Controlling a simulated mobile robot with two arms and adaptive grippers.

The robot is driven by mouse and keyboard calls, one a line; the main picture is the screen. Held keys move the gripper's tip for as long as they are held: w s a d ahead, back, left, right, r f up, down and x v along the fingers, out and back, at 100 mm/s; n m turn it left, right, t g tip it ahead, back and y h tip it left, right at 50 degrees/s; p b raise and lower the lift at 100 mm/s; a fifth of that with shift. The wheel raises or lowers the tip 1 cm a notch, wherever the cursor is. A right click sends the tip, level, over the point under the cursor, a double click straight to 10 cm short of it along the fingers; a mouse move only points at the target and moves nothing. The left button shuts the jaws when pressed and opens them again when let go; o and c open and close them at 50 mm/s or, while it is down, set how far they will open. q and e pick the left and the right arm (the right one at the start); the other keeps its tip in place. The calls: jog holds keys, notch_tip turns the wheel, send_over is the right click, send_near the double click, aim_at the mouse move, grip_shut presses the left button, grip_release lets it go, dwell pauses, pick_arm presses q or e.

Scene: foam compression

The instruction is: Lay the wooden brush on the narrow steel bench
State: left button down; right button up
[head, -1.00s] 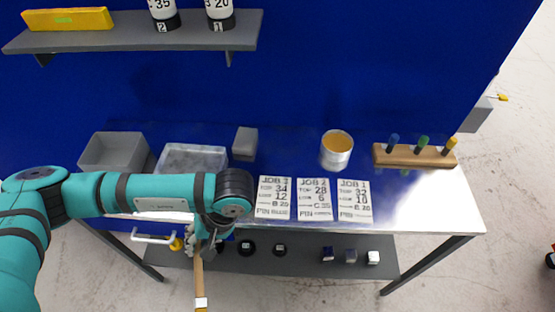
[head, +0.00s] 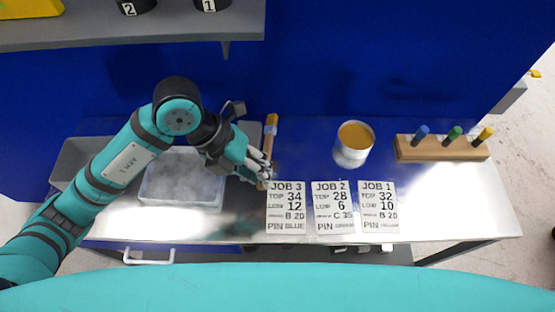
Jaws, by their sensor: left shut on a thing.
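The wooden brush (head: 270,134) is a long, thin brown piece over the steel bench (head: 450,204), just left of the job cards. It points from the bench's front toward the blue back wall. My left gripper (head: 261,169) is shut on it near its front end, and the fingers hide part of it. I cannot tell whether the brush touches the bench top. My right gripper is not in view.
Three job cards (head: 333,207) lie right of the brush. A can with orange contents (head: 353,145) and a wooden pin rack (head: 443,148) stand behind them. A clear tray (head: 183,183) and grey bin (head: 73,164) are left. A shelf (head: 180,27) overhangs the back.

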pick_arm(q)
jog(key=shift+w+d+n, duration=0.1)
jog(key=shift+w+n, duration=0.1)
jog(key=shift+n, duration=0.2)
jog(key=shift+f, duration=0.25)
send_over(268, 198)
jog(key=a, duration=0.2)
jog(key=shift+t, duration=0.3)
notch_tip(268, 198, down, 5)
jog(key=shift+f+p, duration=0.1)
jog(key=shift+p, duration=0.25)
notch_tip(268, 198, down, 4)
jog(key=shift+d, duration=0.1)
jog(key=c, duration=1.5)
grip_release()
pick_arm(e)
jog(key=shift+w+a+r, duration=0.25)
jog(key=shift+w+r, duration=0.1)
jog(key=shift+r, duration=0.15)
pick_arm(q)
jog(key=shift+b+v, duration=0.75)
jog(key=shift+v, duration=5.3)
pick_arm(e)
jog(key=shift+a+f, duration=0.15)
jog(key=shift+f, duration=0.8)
